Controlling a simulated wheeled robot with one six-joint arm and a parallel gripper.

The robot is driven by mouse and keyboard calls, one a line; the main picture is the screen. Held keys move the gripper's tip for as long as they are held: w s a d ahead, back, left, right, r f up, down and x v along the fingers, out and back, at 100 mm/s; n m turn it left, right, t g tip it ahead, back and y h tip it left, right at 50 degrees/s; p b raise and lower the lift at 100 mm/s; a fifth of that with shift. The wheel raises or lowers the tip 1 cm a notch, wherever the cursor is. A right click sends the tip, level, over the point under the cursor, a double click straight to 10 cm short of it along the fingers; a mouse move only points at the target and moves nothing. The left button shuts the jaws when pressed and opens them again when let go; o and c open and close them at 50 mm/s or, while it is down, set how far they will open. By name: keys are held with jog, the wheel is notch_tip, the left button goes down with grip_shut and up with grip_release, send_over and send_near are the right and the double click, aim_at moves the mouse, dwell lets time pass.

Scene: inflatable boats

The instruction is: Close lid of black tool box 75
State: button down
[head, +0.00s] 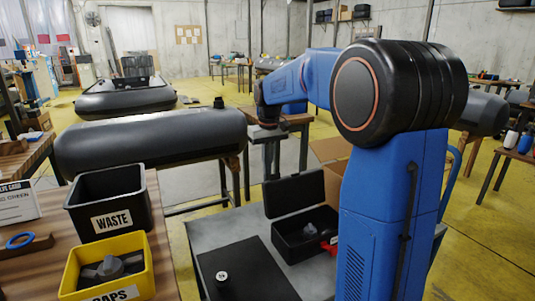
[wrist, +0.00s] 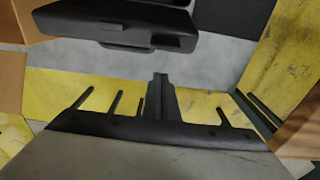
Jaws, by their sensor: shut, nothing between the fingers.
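The black tool box (head: 305,245) stands on the grey table, with its lid (head: 293,192) open and upright at the back. Inside the box is a grey part, with a red piece near its right side. My gripper (head: 267,136) hangs behind and above the lid, apart from it in the head view. In the wrist view my gripper (wrist: 158,92) is shut and empty. A black shape (wrist: 110,24) at the top of that view looks like part of the open lid. The tool box number is not readable.
The grey table (head: 215,235) carries a black mat (head: 240,272). A black waste bin (head: 82,201) and a yellow bin (head: 148,258) stand on the wooden table at left. A boat tube (head: 150,142) lies behind. Cardboard (head: 330,149) is near the lid; yellow floor surrounds the tables.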

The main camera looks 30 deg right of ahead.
jog(key=shift+s+r, duration=0.25)
jog(key=shift+s, duration=0.4)
jog(key=shift+s+r, duration=0.2)
jog(key=shift+s, duration=0.45)
jog(key=shift+s+r, duration=0.25)
jog(key=shift+s, duration=0.4)
jog(key=shift+s, duration=0.1)
